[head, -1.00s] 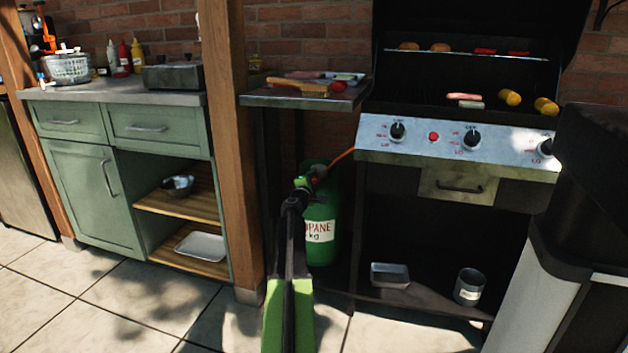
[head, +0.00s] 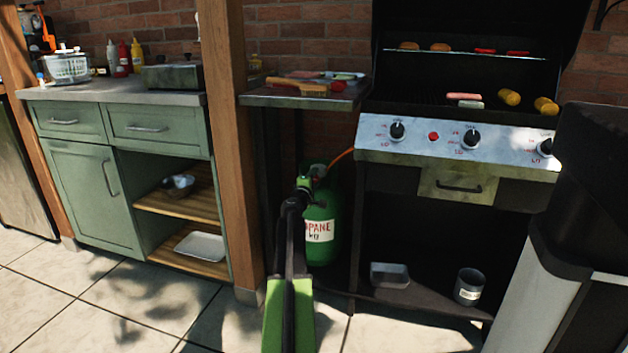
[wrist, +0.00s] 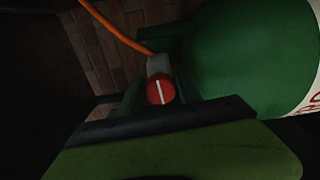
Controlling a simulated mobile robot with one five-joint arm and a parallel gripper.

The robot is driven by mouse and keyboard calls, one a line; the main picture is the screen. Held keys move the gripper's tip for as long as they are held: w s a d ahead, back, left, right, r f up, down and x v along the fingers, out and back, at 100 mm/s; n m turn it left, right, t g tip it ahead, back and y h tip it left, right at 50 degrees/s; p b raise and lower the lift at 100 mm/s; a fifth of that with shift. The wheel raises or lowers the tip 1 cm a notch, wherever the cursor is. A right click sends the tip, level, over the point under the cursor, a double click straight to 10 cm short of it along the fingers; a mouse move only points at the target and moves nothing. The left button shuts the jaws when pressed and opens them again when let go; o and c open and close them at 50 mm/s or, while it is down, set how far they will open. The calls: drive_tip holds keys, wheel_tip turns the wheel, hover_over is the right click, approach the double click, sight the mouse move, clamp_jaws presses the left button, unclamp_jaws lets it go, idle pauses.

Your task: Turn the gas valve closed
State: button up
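The green propane bottle (head: 322,248) stands on the floor between the wooden post and the grill. The gas valve is a round red knob (wrist: 160,90) with a white line across it, close to upright in the wrist view. My gripper (head: 310,178) reaches to the top of the bottle, at the valve. In the wrist view dark finger parts lie on either side of the knob, very close to it. I cannot tell whether they touch it. In the head view my gripper mostly hides the knob.
An orange hose (wrist: 115,27) runs from the valve towards the grill (head: 450,150). A side shelf (head: 300,100) hangs above the bottle. The wooden post (head: 228,150) is close on the left, and a dark bin (head: 590,200) stands at the right.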

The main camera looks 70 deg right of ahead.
drive_tip(key=shift+o, duration=1.2)
drive_tip(key=shift+a, duration=0.1)
drive_tip(key=s+a, duration=0.1)
drive_tip(key=a, duration=1.6)
drive_tip(key=shift+a, duration=0.1)
